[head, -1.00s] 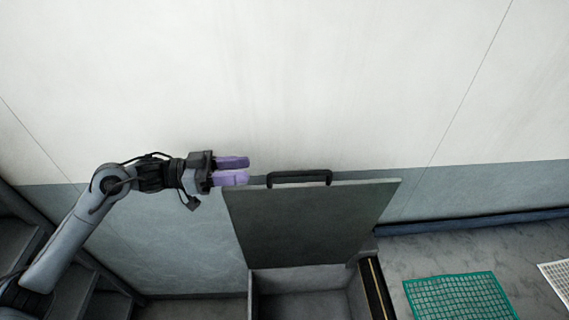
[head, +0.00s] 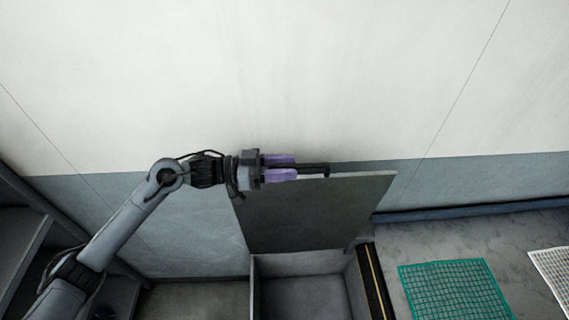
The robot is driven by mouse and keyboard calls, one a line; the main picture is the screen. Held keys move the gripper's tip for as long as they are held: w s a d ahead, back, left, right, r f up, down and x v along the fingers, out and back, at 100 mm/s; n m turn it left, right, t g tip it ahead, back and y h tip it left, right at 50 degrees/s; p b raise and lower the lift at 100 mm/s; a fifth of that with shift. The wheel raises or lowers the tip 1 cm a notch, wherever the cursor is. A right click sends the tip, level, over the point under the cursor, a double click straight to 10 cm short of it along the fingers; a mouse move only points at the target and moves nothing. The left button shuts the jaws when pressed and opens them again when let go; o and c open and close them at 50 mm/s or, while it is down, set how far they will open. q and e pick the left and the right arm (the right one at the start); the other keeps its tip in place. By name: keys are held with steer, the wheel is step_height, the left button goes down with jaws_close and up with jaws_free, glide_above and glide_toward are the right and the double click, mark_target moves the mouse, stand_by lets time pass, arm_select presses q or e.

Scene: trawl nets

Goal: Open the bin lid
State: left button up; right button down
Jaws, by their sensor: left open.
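The grey bin lid (head: 318,215) stands raised, close to upright, at the back of the bin (head: 300,263). The bin below it is uncovered and its inside looks empty where I see it. A black bar handle (head: 318,168) sits on the lid's top edge. My left gripper (head: 296,167), with purple fingers, is open at the handle's left part, one finger above and one below it in the picture. It hides the handle's left end. I cannot tell whether the fingers touch the handle. My right gripper is not in view.
A green mesh mat (head: 455,290) and a white mesh mat (head: 552,268) lie on the floor to the right. A white and grey wall (head: 300,80) rises close behind the lid. Grey shelving (head: 25,225) stands at the left.

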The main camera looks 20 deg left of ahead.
arm_select(q)
steer(key=shift+d, duration=0.1)
steer(key=shift+c, duration=0.3)
jaws_close()
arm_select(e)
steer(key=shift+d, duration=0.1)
